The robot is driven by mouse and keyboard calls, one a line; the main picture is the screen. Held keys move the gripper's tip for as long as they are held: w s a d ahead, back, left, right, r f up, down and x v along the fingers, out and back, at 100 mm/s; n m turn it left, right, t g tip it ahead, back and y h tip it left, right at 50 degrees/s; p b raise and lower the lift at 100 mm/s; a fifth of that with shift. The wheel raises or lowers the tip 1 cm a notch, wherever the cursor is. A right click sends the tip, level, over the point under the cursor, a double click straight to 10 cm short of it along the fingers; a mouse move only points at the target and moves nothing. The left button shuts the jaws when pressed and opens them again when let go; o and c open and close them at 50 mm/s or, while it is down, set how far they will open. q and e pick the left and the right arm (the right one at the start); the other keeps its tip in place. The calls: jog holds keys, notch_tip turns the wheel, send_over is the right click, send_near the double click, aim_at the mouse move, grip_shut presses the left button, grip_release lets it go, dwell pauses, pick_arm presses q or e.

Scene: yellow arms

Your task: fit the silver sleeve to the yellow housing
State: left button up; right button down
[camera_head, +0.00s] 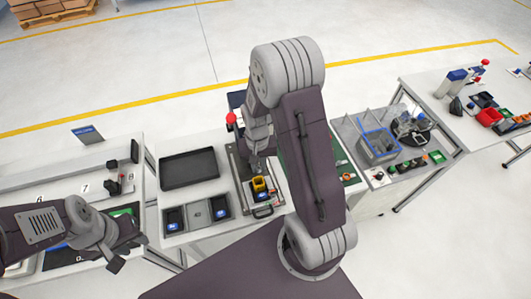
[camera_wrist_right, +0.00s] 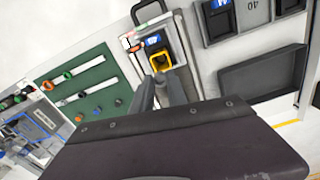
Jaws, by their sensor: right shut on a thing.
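The yellow housing (camera_head: 259,185) sits in a narrow metal-edged fixture (camera_head: 240,178) on the middle table. In the right wrist view the housing (camera_wrist_right: 160,58) shows a dark opening, just beyond my fingertips. My right gripper (camera_head: 257,160) points down above the housing. In the right wrist view my right gripper (camera_wrist_right: 164,82) is shut on a small grey piece, which I take for the silver sleeve; the fingers hide most of it. I cannot tell whether it touches the housing.
A black tray (camera_head: 188,168) and several small dark bins (camera_head: 198,214) stand left of the fixture. A green mat (camera_wrist_right: 85,88) with small parts lies on its other side. A blue-rimmed clear bin (camera_head: 380,144) stands further right. My right arm hides part of the table.

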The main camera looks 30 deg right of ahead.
aim_at(258, 169)
jog(key=shift+a, duration=0.35)
jog(key=shift+s+d+f+b, duration=0.1)
jog(key=shift+d+f+b, duration=0.2)
jog(key=shift+f+b, duration=0.15)
notch_tip(258, 169, down, 3)
jog(key=shift+a+r+b, duration=0.15)
jog(key=shift+b, duration=1.1)
notch_tip(258, 169, down, 2)
jog(key=shift+f+b, duration=0.1)
jog(key=shift+b, duration=0.9)
jog(key=shift+f+b, duration=0.4)
jog(key=shift+f, duration=0.25)
jog(key=c, duration=1.2)
grip_release()
jog(key=shift+c, duration=0.2)
